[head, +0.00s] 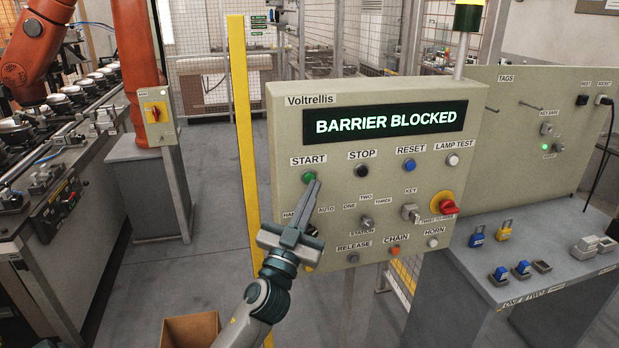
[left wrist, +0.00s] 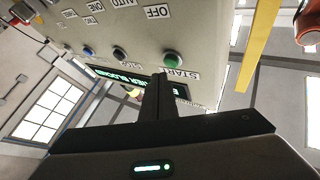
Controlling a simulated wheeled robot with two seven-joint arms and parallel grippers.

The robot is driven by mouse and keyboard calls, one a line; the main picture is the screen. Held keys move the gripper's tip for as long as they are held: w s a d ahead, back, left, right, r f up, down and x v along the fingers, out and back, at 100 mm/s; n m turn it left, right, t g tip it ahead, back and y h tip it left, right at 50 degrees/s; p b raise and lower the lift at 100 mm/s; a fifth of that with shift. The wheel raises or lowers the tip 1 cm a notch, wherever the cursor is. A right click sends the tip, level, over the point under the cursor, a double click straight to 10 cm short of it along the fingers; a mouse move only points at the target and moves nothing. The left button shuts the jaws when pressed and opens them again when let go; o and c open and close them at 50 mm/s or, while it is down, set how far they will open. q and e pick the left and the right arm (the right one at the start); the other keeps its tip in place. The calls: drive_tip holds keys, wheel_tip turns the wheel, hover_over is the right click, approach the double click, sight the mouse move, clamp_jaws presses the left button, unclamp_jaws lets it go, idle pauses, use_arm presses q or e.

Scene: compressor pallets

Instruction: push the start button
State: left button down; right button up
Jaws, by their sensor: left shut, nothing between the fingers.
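The green start button (head: 309,177) sits under the START label at the upper left of the beige control panel (head: 290,128). It also shows in the left wrist view (left wrist: 173,61), above the fingertips. My left gripper (head: 315,184) is shut and empty, with its fingertips just below and right of the button in the head view. In the left wrist view its closed fingers (left wrist: 158,76) point at the panel near the button. I cannot tell whether they touch it. The panel's display (head: 385,122) reads BARRIER BLOCKED. My right gripper is not in view.
The black stop button (head: 362,171), blue reset button (head: 409,165) and white lamp test button (head: 452,160) stand in the same row. A yellow post (head: 243,120) rises left of the panel. Padlocks stand on a grey bench (head: 540,270) at right. A cardboard box (head: 190,330) is below.

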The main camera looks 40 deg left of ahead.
use_arm(q)
drive_tip(key=shift+d, duration=0.1)
drive_tip(key=s+d, duration=0.4)
drive_tip(key=shift+d, duration=0.2)
idle(0.4)
drive_tip(key=shift+w+f, duration=0.1)
idle(0.7)
